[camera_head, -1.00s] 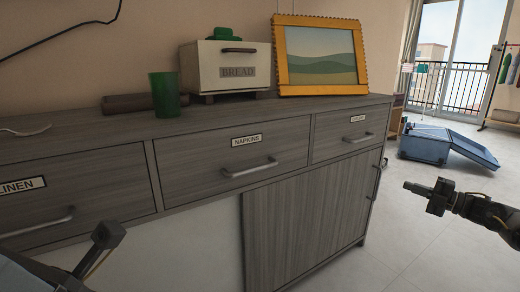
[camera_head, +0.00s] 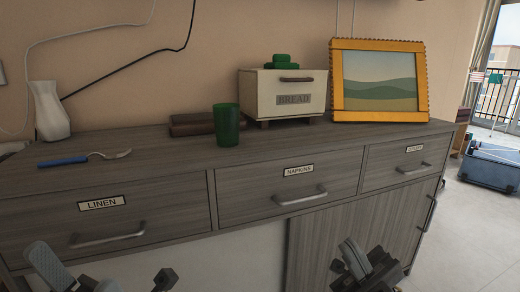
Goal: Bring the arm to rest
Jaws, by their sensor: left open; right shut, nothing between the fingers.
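My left gripper (camera_head: 106,274) is at the bottom left of the head view, low in front of the sideboard (camera_head: 265,164), below the drawer labelled LINEN. Its jaws are open and I see nothing between them. My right gripper (camera_head: 356,262) is at the bottom, right of the middle, in front of the sideboard's lower door. It is shut and empty. Most of both arms is cut off by the lower edge of the picture.
Drawer handles stick out. Free floor (camera_head: 470,235) lies at the right.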

